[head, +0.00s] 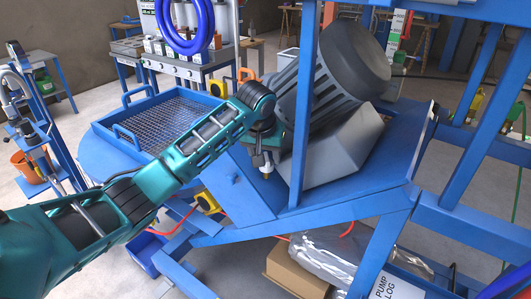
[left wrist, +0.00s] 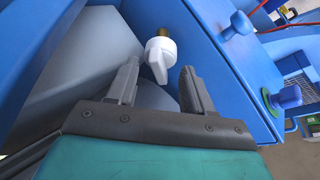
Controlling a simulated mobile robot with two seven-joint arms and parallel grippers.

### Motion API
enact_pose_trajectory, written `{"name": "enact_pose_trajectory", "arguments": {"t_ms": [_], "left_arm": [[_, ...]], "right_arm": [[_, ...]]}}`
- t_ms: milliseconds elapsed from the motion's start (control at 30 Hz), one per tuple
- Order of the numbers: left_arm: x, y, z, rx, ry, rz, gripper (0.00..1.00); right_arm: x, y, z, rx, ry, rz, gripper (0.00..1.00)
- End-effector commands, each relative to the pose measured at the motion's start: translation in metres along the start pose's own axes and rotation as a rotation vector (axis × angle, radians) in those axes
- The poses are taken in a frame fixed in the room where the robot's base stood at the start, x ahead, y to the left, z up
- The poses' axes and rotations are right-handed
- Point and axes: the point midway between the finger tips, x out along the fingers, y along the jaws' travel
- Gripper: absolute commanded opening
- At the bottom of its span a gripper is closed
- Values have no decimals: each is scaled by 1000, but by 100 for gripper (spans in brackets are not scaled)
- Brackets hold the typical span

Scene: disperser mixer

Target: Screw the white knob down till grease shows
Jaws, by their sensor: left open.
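The white knob (left wrist: 160,58) shows in the left wrist view, with a brass-coloured stem (left wrist: 164,32) at its top end. It sits just beyond my left gripper (left wrist: 158,80), roughly between the lines of its two fingers. The fingers are open and spread, and I see no contact with the knob. In the head view my left gripper (head: 266,172) points down beside the grey motor housing on the blue frame. No grease can be made out. My right gripper is not in view.
A blue frame post (head: 304,110) stands just right of my left gripper. The grey ribbed motor (head: 340,70) is behind it. A blue mesh tray (head: 170,122) lies to the left. In the left wrist view, blue knobs (left wrist: 287,97) stick out at the right.

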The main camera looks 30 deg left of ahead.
Motion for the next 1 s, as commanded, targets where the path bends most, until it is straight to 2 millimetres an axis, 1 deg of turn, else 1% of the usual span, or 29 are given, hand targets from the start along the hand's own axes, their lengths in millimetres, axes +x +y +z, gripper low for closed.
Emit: {"name": "enact_pose_trajectory", "arguments": {"t_ms": [33,67,500,767,1000], "left_arm": [[0,0,0,0,0,0,48],[0,0,0,0,0,0,45],[0,0,0,-1,0,-1,3],[-1,-1,0,22,1,8,3],[-1,-3,-1,130,1,51,3]], "right_arm": [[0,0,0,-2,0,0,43],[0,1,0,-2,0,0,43],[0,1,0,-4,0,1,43],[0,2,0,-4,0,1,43],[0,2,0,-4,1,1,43]]}}
